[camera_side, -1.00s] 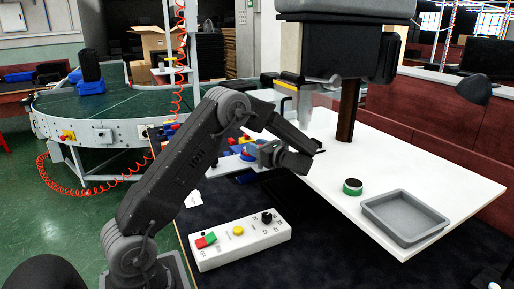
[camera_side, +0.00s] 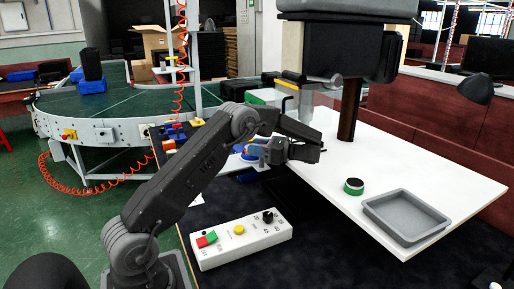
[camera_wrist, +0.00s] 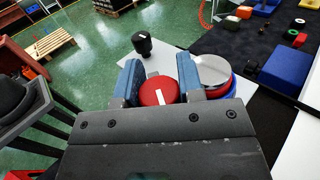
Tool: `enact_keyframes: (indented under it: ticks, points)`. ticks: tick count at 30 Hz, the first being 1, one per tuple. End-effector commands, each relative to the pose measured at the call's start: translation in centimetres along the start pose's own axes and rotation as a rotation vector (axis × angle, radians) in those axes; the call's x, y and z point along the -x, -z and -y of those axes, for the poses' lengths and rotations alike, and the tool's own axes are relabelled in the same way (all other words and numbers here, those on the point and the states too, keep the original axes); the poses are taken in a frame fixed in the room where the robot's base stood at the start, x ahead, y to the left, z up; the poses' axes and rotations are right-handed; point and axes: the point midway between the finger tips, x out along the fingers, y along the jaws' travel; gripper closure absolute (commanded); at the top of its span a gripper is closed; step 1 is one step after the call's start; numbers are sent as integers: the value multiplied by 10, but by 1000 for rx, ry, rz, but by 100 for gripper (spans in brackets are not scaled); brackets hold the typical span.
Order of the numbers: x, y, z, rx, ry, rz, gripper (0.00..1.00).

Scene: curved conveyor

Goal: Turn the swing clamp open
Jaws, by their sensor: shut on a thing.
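In the wrist view a red round knob with a white bar mark (camera_wrist: 158,91) sits between the two blue finger pads of my gripper (camera_wrist: 159,82). The pads are closed on its sides. I take the knob as part of the swing clamp; the rest of the clamp is hidden by my gripper. A silver disc (camera_wrist: 211,71) over red and blue rings stands just right of the right finger. In the side view my gripper (camera_side: 262,151) is low over the work table, beside a blue and white round part (camera_side: 247,153). The knob cannot be made out there.
A black knob (camera_wrist: 142,43) stands beyond the fingers. A control box (camera_side: 240,239) lies in front. A green-black roll (camera_side: 353,186) and a grey tray (camera_side: 405,217) are on the white table (camera_side: 455,184). A dark column (camera_side: 348,108) stands behind my wrist.

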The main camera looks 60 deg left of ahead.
Motion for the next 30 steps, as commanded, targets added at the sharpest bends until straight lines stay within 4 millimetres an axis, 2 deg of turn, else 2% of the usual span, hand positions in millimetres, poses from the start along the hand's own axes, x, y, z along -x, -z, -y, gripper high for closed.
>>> enact_keyframes:
  ticks: [8,9,16,25,30]
  points:
    - [-1,1,0,-3,-1,1,89]
    - [-1,1,0,-2,-1,1,62]
    - [0,0,0,-1,0,1,40]
    - [0,0,0,0,11,1,40]
    - [0,-1,1,0,102,1,40]
